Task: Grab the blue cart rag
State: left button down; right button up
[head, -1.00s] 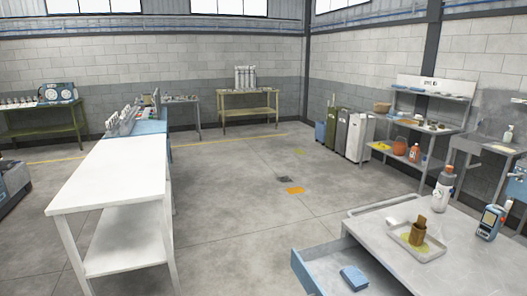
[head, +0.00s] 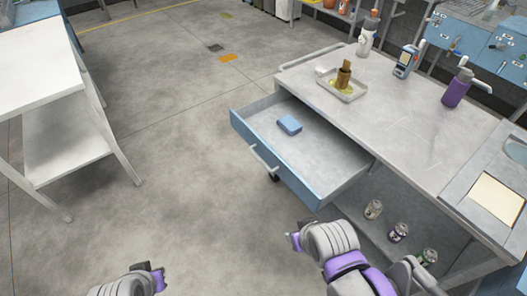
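The blue rag (head: 289,125) is a small folded block lying in the open drawer (head: 330,185) of the grey cart (head: 415,130), near the drawer's far-left part. Nothing touches it. My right gripper (head: 295,241) shows at the bottom centre, in front of the drawer and apart from the rag. My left gripper (head: 158,278) shows at the bottom left, over the floor and far from the rag. The fingers of both are too small and partly hidden to tell whether they are open or shut.
A white table (head: 35,65) is at left; floor between is clear.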

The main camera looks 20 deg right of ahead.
aim_at(290, 125)
jog(key=i+l+z, duration=0.25)
jog(key=i+l, duration=0.25)
jog(key=i+l+z, duration=0.3)
jog(key=i, duration=0.35)
jog(key=l, duration=0.1)
